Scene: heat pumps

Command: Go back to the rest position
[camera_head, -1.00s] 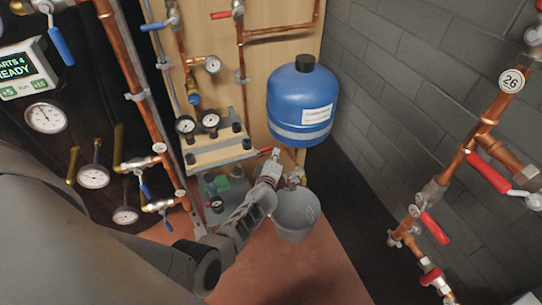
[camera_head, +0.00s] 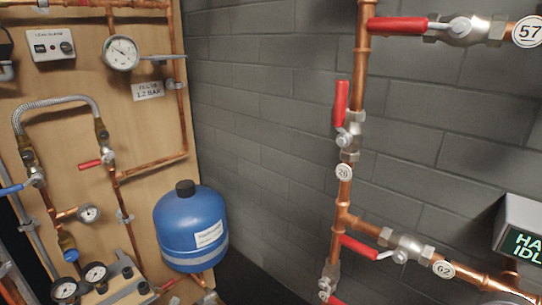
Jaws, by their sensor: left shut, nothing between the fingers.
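My right gripper and right arm are not in view.
The blue tank (camera_head: 190,230) hangs on a wooden panel (camera_head: 150,120) with copper pipes, gauges and valves. A grey block wall (camera_head: 270,130) carries copper pipes (camera_head: 343,195) with red-handled valves on the right. A display box (camera_head: 522,232) stands at the right edge.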

